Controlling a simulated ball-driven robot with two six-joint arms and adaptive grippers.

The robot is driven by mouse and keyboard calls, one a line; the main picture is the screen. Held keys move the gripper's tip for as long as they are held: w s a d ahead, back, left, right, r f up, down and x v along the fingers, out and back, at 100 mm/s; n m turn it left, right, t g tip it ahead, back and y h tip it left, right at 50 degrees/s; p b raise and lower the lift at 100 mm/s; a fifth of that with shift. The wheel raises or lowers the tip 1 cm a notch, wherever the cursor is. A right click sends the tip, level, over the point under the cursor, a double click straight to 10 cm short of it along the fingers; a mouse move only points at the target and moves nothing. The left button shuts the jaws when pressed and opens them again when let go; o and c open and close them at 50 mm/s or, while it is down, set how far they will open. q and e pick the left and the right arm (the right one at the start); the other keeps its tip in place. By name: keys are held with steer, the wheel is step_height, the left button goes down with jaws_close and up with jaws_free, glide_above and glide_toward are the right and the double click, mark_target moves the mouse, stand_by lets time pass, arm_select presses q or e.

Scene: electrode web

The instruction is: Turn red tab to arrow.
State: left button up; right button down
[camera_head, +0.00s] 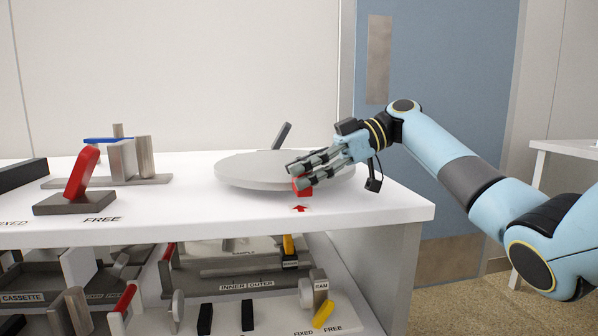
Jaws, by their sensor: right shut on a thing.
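The red tab (302,184) sits at the front rim of a round pale grey disc (235,169) on the white table. It is partly hidden by my right gripper (296,176), whose fingers are shut on it. A red arrow (300,208) is printed on the table top just in front of the tab and points up toward it. The tab appears almost directly above the arrow. My right arm reaches in from the right. My left gripper is not in view.
A dark grey handle (282,136) rises from behind the disc. A red lever on a dark base (76,202), marked FREE, and a metal fixture (124,160) stand at the left. Lower shelves hold several levers and a yellow-tipped RAM part (322,314). The table's front right is clear.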

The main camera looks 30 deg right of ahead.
steer(key=c, duration=0.5)
jaws_free()
steer(key=v, duration=1.2)
